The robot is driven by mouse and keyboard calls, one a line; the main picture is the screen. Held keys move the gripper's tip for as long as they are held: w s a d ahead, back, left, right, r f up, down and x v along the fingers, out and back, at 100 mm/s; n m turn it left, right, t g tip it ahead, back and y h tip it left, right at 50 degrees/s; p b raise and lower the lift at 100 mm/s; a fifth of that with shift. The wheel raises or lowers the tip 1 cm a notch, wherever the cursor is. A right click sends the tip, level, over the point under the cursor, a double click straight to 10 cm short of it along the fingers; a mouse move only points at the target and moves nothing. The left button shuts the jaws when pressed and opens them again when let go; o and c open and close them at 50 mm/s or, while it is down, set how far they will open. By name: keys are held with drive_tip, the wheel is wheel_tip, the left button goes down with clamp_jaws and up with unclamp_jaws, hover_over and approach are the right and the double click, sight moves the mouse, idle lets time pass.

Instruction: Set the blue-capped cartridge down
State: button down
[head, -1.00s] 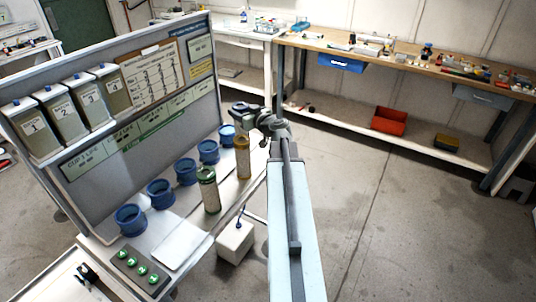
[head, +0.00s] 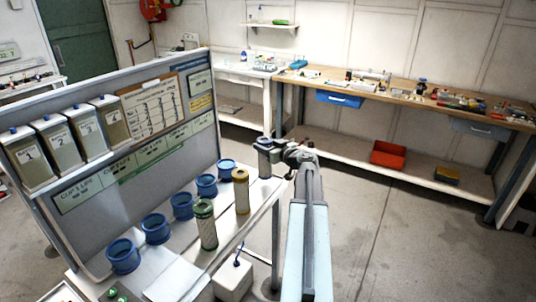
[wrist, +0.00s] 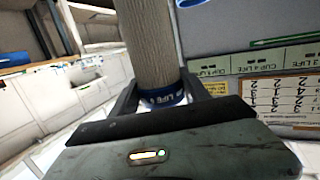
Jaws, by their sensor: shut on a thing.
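My gripper (head: 272,150) is shut on the blue-capped cartridge (head: 265,162), a grey cylinder held at the far end of the bench. In the wrist view the cartridge (wrist: 151,42) shows as a ribbed grey-beige body with a blue lettered band (wrist: 163,98) between the fingers. It looks close to upright. Its lower end lies by the bench's far right corner, and I cannot tell whether it touches the bench top. A yellow-capped cartridge (head: 241,192) and a green-capped cartridge (head: 206,225) stand nearer, to its left.
Several blue cups (head: 182,206) line the back of the bench (head: 232,238) below the panel (head: 190,150). Labelled tanks (head: 62,147) hang on the panel. A white box (head: 234,279) stands below the bench edge. Open floor (head: 375,240) lies to the right.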

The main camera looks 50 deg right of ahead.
drive_tip(key=shift+d, duration=0.4)
drive_tip(key=f+b, duration=0.4)
drive_tip(key=shift+s+d, duration=0.15)
drive_tip(key=shift+d, duration=0.05)
drive_tip(key=c, duration=0.5)
unclamp_jaws()
drive_tip(key=shift+r, duration=0.1)
drive_tip(key=p+v, duration=0.2)
drive_tip(key=v, duration=1)
